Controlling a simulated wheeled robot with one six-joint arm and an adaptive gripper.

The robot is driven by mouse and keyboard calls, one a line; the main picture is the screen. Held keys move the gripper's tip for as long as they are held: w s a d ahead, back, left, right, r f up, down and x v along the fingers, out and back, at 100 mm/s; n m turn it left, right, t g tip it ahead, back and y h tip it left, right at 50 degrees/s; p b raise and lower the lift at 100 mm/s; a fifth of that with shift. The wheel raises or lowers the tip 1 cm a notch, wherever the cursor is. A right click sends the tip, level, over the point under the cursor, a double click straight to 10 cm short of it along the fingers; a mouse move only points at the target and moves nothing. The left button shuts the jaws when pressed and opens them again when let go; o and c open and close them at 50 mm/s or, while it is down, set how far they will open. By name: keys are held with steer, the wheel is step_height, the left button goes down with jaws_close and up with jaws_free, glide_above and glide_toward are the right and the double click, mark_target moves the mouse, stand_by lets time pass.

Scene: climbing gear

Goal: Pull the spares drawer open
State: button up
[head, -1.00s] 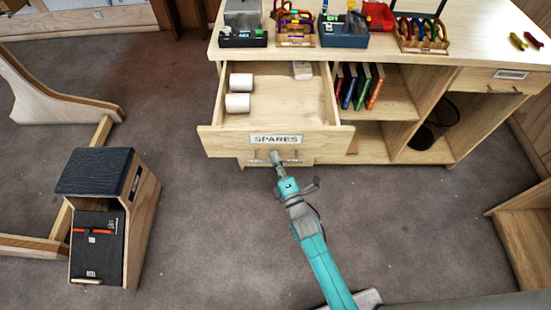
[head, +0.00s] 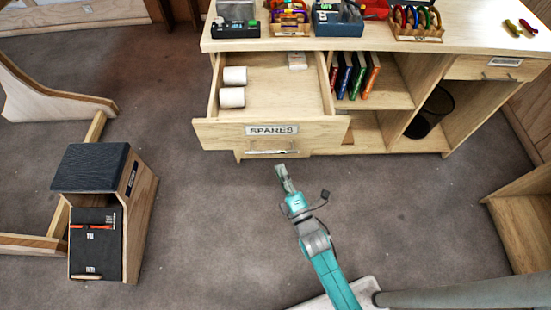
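The spares drawer (head: 225,133) stands pulled well out of the wooden desk, at its left side. Its front carries a label reading SPARES (head: 271,129) and a metal bar handle (head: 272,152). Inside lie two white rolls (head: 233,87) at the left and a small pale box (head: 297,61) at the back right. My gripper (head: 281,172) is in front of and below the handle in the picture, apart from it with carpet showing between. It looks empty. The fingers are too small to tell whether they are open or shut.
The desk top (head: 375,36) holds boxes and racks of climbing gear. Right of the drawer are shelves with several books (head: 357,78) and a black mesh bin (head: 430,112). A black-topped wooden stool (head: 92,168) stands at the left. The carpet around my arm is clear.

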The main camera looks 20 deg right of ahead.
steer(key=shift+v, duration=2.1)
steer(key=s+d+r+m+g+h, duration=0.1)
steer(key=s+r+m, duration=0.1)
steer(key=s+m, duration=0.5)
steer(key=s+d+r+m+g, duration=0.1)
steer(key=s+m+g, duration=0.15)
steer(key=s, duration=0.95)
steer(key=s+r+m+g, duration=0.1)
steer(key=s+r+m, duration=0.9)
steer(key=s, duration=0.1)
steer(key=shift+s+d+g+h, duration=0.25)
steer(key=shift+d+g+h, duration=0.1)
steer(key=shift+h, duration=0.05)
